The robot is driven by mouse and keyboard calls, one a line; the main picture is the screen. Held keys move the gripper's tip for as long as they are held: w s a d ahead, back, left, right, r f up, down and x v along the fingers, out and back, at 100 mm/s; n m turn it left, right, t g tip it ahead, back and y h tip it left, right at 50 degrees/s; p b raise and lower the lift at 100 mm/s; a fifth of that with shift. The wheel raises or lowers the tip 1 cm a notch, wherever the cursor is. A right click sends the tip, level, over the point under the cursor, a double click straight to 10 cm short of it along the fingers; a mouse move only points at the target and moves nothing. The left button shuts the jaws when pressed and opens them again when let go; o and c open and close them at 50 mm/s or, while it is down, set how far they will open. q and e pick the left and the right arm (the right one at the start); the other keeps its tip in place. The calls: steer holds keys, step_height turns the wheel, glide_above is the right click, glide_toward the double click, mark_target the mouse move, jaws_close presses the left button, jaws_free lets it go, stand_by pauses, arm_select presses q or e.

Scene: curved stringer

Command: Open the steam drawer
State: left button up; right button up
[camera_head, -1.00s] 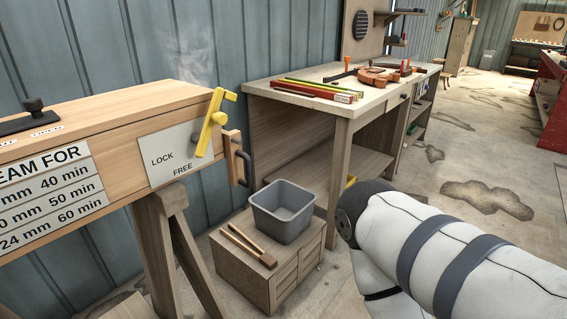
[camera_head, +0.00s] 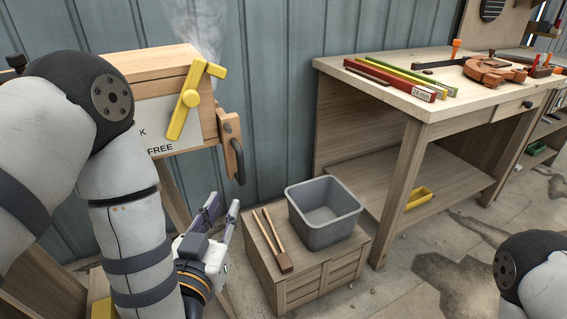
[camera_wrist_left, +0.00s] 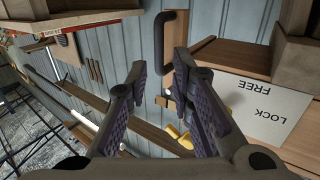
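The steam box (camera_head: 150,66) is a long wooden box at the left, with steam rising behind it. Its end piece carries a dark curved handle (camera_head: 237,160), which also shows near the top of the left wrist view (camera_wrist_left: 160,38). A yellow lever (camera_head: 188,98) stands tilted on the LOCK/FREE plate (camera_head: 165,148); the word LOCK is partly hidden by my left arm. My left gripper (camera_head: 223,203) is below the handle, apart from it, fingers pointing up. In the left wrist view its fingers are spread with nothing between them (camera_wrist_left: 158,68). My right gripper is out of view.
A grey bin (camera_head: 322,235) and wooden tongs (camera_head: 277,245) sit on a low wooden crate (camera_head: 300,290) right of my left gripper. My right arm shows at lower right.

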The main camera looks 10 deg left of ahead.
mark_target(240, 171)
arm_select(q)
steer(key=w, duration=1.2)
steer(key=shift+w+r+b, duration=0.2)
steer(key=shift+r+b, duration=0.1)
steer(key=shift+b, duration=0.1)
jaws_close()
